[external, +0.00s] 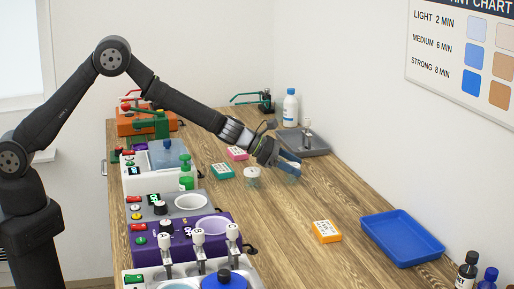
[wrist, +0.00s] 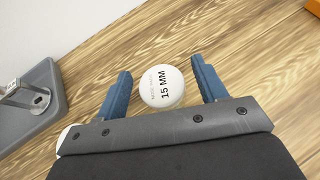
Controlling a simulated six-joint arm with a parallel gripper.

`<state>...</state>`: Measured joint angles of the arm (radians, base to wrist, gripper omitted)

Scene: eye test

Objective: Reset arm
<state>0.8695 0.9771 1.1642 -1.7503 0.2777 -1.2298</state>
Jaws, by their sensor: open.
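My gripper (external: 292,163) is at the end of my arm, low over the middle of the wooden bench in the external view. In the wrist view its two blue fingers (wrist: 161,70) are apart. A round white lid marked "15 MM" (wrist: 162,86) lies between them, seen from above, with visible gaps on both sides. In the external view, a small clear jar with a white lid (external: 252,174) stands just left of my gripper. I cannot tell whether it is the same one.
A grey tray (external: 314,147) with a metal fixture and a white bottle (external: 290,107) stand at the back. A blue tray (external: 402,240) and an orange box (external: 326,232) are at the right. Several machines, including a purple one (external: 190,240), line the left edge.

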